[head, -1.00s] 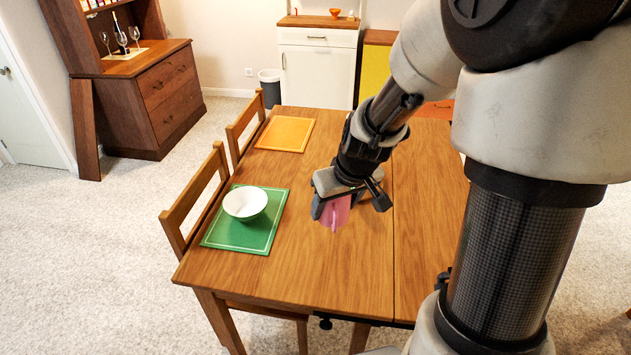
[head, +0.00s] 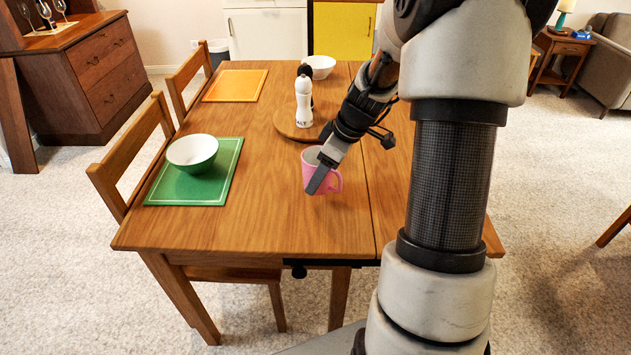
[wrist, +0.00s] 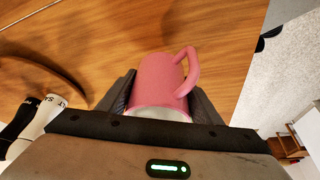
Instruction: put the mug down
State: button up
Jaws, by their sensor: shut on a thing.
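The pink mug (head: 311,180) is upright at the table's near middle in the head view, its handle to the right. My gripper (head: 318,180) is shut on the mug, one finger showing across its front. In the wrist view the mug (wrist: 160,82) sits between the two fingers of my gripper (wrist: 162,98), with its handle at the upper right. I cannot tell whether the mug's base touches the wooden table (head: 265,222) or is slightly above it.
A round board (head: 290,124) behind the mug holds salt (head: 303,103) and a dark shaker. A second bowl (head: 320,66) and an orange placemat (head: 236,86) are farther back. The table's front is clear.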

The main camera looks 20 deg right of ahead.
aim_at(321, 186)
jog(key=shift+f+b, duration=0.45)
jog(key=shift+f, duration=1.5)
jog(key=shift+f, duration=0.15)
jog(key=o, duration=1.3)
jog(key=shift+d+r, duration=0.1)
jog(key=shift+r, duration=0.4)
jog(key=p+v, duration=0.2)
jog(key=v, duration=0.9)
jog(key=shift+s+r+p, duration=0.1)
jog(key=shift+s+p, duration=0.05)
jog(key=shift+p, duration=0.15)
